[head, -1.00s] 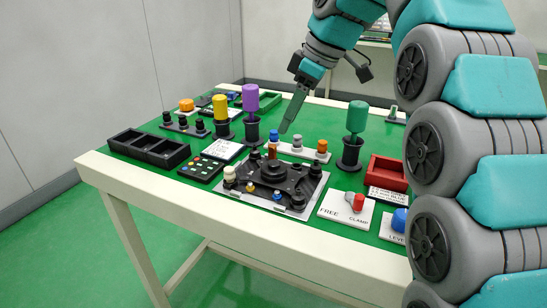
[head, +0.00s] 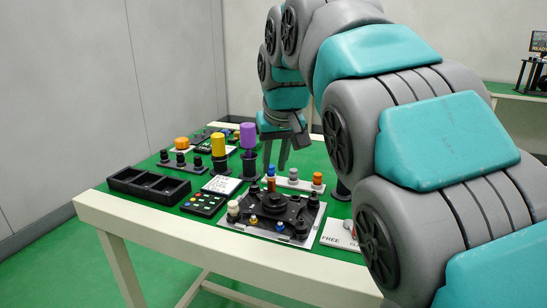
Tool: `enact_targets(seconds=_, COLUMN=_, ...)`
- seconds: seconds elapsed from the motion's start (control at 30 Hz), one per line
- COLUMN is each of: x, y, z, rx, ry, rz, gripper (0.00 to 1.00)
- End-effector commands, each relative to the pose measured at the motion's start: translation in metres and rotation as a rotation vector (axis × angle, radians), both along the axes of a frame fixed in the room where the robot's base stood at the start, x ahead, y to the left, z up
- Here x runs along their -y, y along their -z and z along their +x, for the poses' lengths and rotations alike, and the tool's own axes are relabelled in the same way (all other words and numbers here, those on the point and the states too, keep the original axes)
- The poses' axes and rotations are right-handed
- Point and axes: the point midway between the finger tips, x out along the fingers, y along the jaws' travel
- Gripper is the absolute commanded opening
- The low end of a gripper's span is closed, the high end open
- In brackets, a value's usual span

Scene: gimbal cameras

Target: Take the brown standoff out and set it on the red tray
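The brown standoff (head: 271,185) stands upright at the back edge of the dark fixture (head: 272,208) on its grey plate. A blue-topped piece (head: 271,170) shows directly above it in the picture; I cannot tell whether they touch. My gripper (head: 275,163) points down, appearing just above and behind the standoff. Its two fingers look apart, with nothing visible between them. The red tray is hidden behind my arm now; a second ago it showed at the right of the table.
Grey and orange knobs (head: 318,180) stand right of the standoff. Yellow (head: 218,145) and purple (head: 248,136) cylinders stand to the left. A black compartment box (head: 148,185) lies at the left edge. A FREE-marked panel (head: 336,237) is partly covered by my arm.

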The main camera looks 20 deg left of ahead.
Motion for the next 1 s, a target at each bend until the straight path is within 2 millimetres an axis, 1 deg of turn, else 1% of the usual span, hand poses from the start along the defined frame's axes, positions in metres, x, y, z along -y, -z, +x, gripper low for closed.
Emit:
enact_targets(seconds=0.3, x=-0.009, y=0.042, z=0.014, rx=-0.003, ry=-0.001, rz=-0.002, gripper=0.29)
enact_targets(seconds=0.4, x=-0.011, y=0.053, z=0.017, rx=-0.005, ry=-0.001, rz=-0.004, gripper=0.29)
enact_targets(seconds=0.5, x=-0.013, y=0.058, z=0.020, rx=-0.001, ry=-0.002, rz=-0.002, gripper=0.29)
enact_targets(seconds=0.73, x=-0.013, y=0.059, z=0.020, rx=0.000, ry=-0.002, rz=-0.001, gripper=0.29)
enact_targets(seconds=0.77, x=-0.013, y=0.059, z=0.020, rx=0.000, ry=-0.002, rz=-0.001, gripper=0.27)
enact_targets(seconds=1.0, x=-0.013, y=0.059, z=0.020, rx=0.000, ry=-0.002, rz=-0.001, gripper=0.00)
